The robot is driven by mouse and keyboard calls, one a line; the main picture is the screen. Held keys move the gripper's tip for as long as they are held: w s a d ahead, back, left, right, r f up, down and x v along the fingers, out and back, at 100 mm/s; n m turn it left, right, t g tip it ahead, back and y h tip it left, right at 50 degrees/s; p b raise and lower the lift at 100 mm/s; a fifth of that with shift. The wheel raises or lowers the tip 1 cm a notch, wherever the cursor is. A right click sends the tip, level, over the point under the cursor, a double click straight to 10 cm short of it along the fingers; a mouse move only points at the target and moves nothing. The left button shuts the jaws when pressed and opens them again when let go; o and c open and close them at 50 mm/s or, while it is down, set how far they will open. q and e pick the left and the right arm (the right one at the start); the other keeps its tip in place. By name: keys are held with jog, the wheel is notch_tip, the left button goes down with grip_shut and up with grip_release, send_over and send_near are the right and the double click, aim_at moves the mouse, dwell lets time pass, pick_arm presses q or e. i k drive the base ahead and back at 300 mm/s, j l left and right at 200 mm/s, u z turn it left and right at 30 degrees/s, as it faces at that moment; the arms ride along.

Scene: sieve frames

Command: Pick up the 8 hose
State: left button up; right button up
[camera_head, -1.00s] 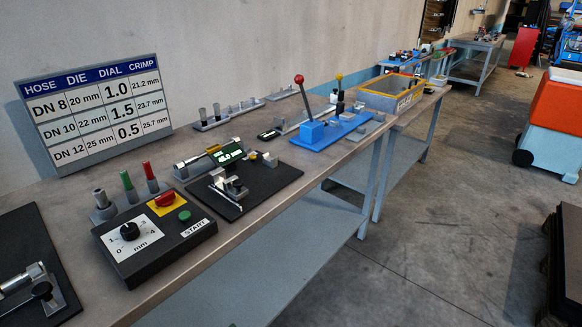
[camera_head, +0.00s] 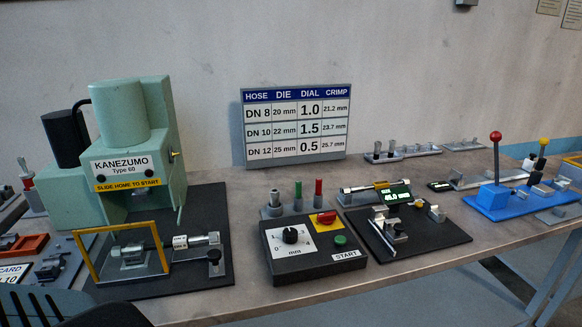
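A wall chart (camera_head: 297,125) has a DN 8 row reading die 20 mm, dial 1.0, crimp 21.2 mm.
A green KANEZUMO press (camera_head: 122,140) stands on the bench at left, with a yellow frame (camera_head: 90,272) before it. A dial control box (camera_head: 312,250) is in the middle. A measuring fixture (camera_head: 388,228) and a blue lever base (camera_head: 520,203) stand right. Small trays (camera_head: 27,243) sit far left.

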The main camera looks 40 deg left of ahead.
aim_at(181, 242)
jog(key=u, duration=2.05)
jog(key=k+j+z, duration=0.15)
jog(key=z, duration=0.2)
jog(key=k, duration=0.05)
